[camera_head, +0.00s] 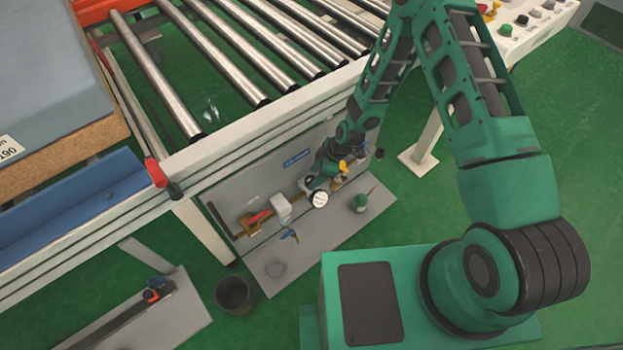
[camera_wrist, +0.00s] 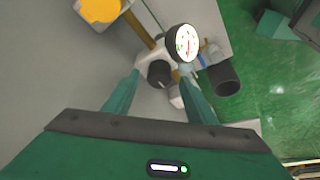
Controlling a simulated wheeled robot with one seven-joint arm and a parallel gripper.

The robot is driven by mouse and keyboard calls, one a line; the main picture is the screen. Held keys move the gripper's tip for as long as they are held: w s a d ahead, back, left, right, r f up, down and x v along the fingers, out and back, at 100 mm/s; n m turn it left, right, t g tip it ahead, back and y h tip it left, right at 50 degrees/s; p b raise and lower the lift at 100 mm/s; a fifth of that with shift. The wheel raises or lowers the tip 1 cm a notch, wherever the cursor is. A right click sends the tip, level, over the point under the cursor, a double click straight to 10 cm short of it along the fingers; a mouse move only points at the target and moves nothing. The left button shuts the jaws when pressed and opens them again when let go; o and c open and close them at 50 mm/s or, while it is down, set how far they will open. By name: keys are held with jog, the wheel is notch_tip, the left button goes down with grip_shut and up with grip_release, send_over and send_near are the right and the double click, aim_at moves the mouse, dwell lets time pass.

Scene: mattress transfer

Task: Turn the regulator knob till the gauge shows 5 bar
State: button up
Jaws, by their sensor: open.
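The pressure gauge (camera_wrist: 187,43) has a round white face with a dark rim and a red mark; its reading is too small to tell. It also shows in the head view (camera_head: 319,199), just below my gripper. A dark round knob (camera_wrist: 158,73) sits on a pale regulator body (camera_wrist: 151,58) beside the gauge. My gripper (camera_wrist: 160,76) is open, with one green finger on each side of the knob. I cannot tell whether the fingers touch it. In the head view my gripper (camera_head: 318,172) is small and partly merges with the fittings.
The fittings are on a grey panel (camera_head: 278,180) under the roller conveyor (camera_head: 225,60). A white block (camera_head: 281,206), a red lever (camera_head: 258,217) and a yellow part (camera_wrist: 100,9) are nearby. A green can (camera_head: 360,203) stands right; a dark bucket (camera_head: 235,295) stands on the floor.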

jog(key=shift+x, duration=1.25)
